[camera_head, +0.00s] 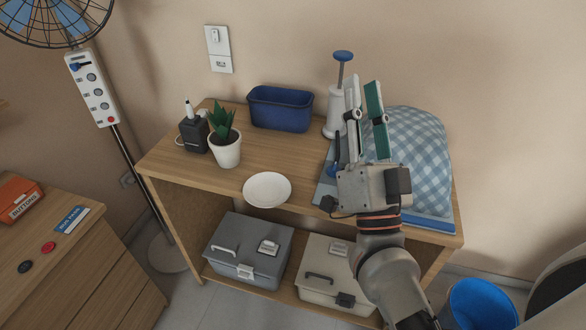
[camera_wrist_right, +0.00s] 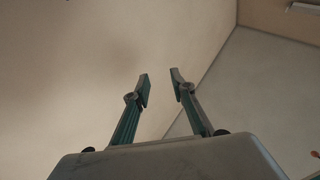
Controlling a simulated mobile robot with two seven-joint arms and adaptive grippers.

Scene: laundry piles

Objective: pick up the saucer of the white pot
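The white saucer (camera_head: 267,189) lies flat near the front edge of the wooden shelf unit, in front of the white pot. The white pot (camera_head: 226,153) stands upright behind and to the left of it and holds a green spiky plant. My right gripper (camera_head: 364,88) is raised over the right part of the shelf top, well to the right of the saucer, with its fingers pointing up. Its fingers are apart with nothing between them, as the right wrist view also shows (camera_wrist_right: 160,86). My left gripper is in neither view.
A blue bin (camera_head: 280,109) stands at the back of the shelf top (camera_head: 180,167). A dark box (camera_head: 194,135) stands left of the pot. A checked cushion (camera_head: 415,150) and a white dispenser (camera_head: 336,110) are on the right. Bare wood surrounds the saucer.

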